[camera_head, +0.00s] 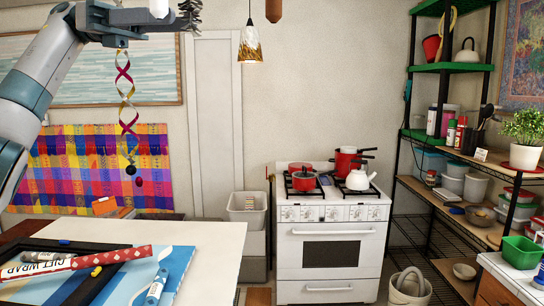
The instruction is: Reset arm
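My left arm comes in from the left edge and reaches up to the top of the view. My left gripper (187,14) is at the top edge, partly cut off, with dark ridged finger parts showing. Whether its fingers are open or shut is not clear, and I see nothing held between them. It is high above the table and apart from everything on it. My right arm and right gripper are not in view.
A white-topped table (215,262) at lower left carries a gift wrap roll (75,263) and a dark frame. A spiral ornament (125,90) hangs below my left arm. A stove (330,245), crates (247,208) and a loaded shelf (450,200) stand beyond.

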